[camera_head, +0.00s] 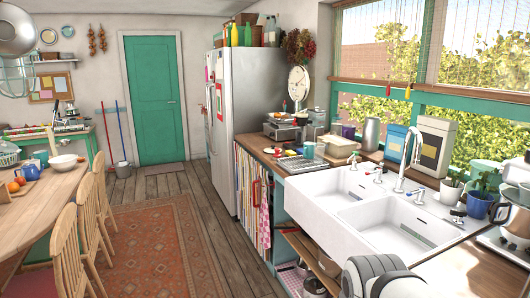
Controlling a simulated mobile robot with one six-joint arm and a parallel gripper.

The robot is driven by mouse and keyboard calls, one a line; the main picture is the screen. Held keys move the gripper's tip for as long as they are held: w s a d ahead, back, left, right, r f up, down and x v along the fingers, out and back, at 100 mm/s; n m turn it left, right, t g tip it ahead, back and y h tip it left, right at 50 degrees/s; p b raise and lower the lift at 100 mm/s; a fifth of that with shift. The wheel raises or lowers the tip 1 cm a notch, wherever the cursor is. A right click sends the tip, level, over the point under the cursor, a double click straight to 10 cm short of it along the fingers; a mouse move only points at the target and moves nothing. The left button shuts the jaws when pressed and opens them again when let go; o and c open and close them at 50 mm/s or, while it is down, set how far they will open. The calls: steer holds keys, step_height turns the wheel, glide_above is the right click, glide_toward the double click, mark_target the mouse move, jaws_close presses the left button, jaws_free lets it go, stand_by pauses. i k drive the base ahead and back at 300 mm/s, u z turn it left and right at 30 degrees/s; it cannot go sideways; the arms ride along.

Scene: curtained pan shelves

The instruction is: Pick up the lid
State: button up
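I cannot make out a lid with certainty in the head view. A dark metal pan-like thing (313,286) sits lower down, cut off by the bottom edge. Any lid there is too small or hidden to tell. A white and grey rounded part at the bottom centre-right looks like my own arm. My gripper's fingers do not show.
A white double sink (318,205) with a tap (404,160) fills the right counter. A metal and black pot-like appliance (514,205) stands at the right edge. Wooden chairs (68,245) and a table (40,205) are at left. The rug (150,250) and aisle are clear.

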mark_target(271, 150)
steer(key=u, duration=0.4)
steer(key=i, duration=0.8)
steer(key=u, duration=0.05)
